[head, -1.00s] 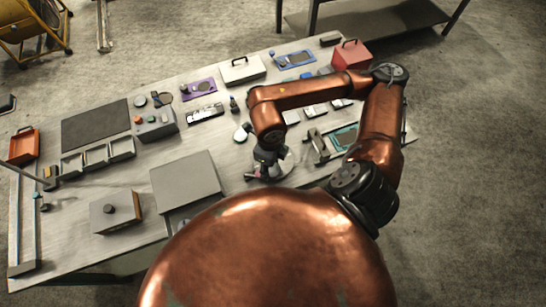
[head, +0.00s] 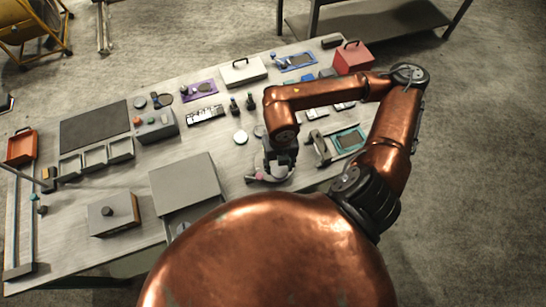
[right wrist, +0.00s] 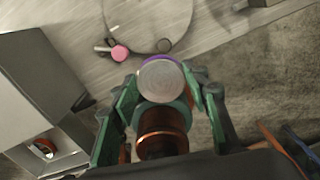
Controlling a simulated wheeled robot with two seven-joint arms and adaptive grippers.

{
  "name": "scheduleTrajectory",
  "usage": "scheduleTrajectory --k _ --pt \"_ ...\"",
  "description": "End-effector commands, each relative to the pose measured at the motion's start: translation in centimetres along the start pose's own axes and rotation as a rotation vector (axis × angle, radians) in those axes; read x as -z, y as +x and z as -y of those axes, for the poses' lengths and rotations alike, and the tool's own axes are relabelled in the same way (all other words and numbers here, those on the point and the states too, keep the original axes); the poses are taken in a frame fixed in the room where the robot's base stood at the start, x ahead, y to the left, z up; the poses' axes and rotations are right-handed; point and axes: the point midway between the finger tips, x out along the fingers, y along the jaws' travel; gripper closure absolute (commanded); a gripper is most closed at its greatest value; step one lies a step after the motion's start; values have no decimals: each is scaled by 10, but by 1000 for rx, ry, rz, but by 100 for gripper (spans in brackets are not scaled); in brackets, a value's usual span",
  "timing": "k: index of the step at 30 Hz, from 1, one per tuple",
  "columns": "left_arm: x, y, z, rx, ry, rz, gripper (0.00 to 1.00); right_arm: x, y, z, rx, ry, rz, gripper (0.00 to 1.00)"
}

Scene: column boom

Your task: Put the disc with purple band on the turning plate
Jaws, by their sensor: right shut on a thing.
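My right gripper (right wrist: 160,88) has green fingers shut on a pale round disc (right wrist: 163,82). A purple band shows along the disc's upper rim in the right wrist view. The turning plate (right wrist: 150,18) is a large grey round plate at the top of that view, apart from the disc in the picture. A pink knob (right wrist: 119,53) sits at its edge. In the head view the turning plate (head: 279,176) is partly hidden under my right gripper (head: 277,160), and the held disc cannot be made out. My left gripper is not in view.
A grey drawer box (head: 184,180) stands left of the plate with its drawer open; an orange-banded disc (right wrist: 43,148) lies inside. A pale green-edged disc (head: 240,137) lies behind the plate. A teal tray (head: 348,140) is to the right. A grey box (head: 112,213) stands front left.

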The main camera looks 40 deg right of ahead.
Motion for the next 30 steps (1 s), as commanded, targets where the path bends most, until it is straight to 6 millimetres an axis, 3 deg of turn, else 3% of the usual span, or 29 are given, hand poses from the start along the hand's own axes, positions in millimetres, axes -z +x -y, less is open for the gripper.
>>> scheduleTrajectory --k 6,12,22,30 --pt "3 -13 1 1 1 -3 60 -49 18 -1 0 4 -1 94" --pt "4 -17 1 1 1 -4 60 -76 54 -3 -2 0 -1 94" --pt "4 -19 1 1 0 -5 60 -94 76 -3 -1 -2 0 94" --pt "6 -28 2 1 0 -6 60 -94 106 -3 -1 -2 1 94"
